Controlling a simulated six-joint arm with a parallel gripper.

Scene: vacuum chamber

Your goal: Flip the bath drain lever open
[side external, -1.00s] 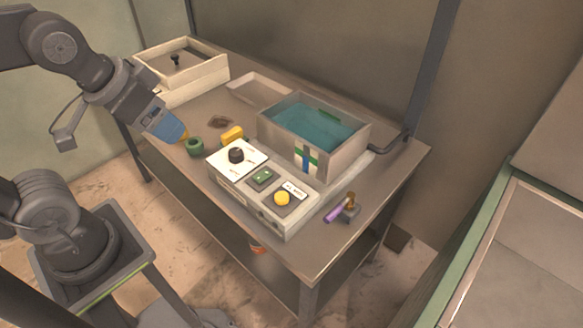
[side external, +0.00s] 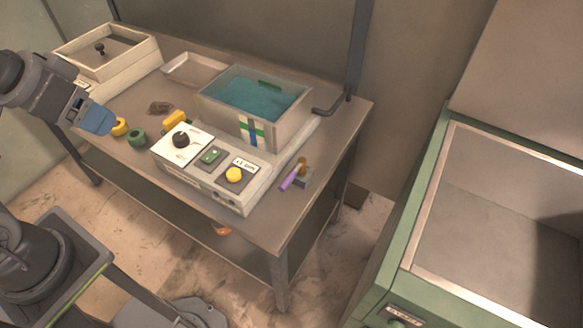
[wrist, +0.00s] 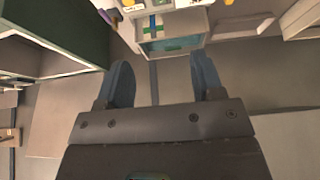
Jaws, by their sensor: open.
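The bath (side external: 255,113) is a pale open box of teal water on the bench, with a green and blue striped mark on its front. A purple-handled lever (side external: 292,178) on a brass-coloured fitting stands to its front right, near the bench edge. The handle slants down toward the front left. My gripper (side external: 98,122) is at the left of the bench, well away from the lever, beside a yellow ring. The wrist view shows its two blue fingers (wrist: 163,78) apart with nothing between them. The bath (wrist: 170,30) and purple lever (wrist: 107,16) show at the top of that view.
A control box with a black knob (side external: 181,140) and yellow button (side external: 234,174) stands before the bath. Yellow (side external: 120,127) and green (side external: 137,138) rings lie near my gripper. A bent dark pipe (side external: 332,108) is behind right. A green-framed cabinet (side external: 408,220) stands right.

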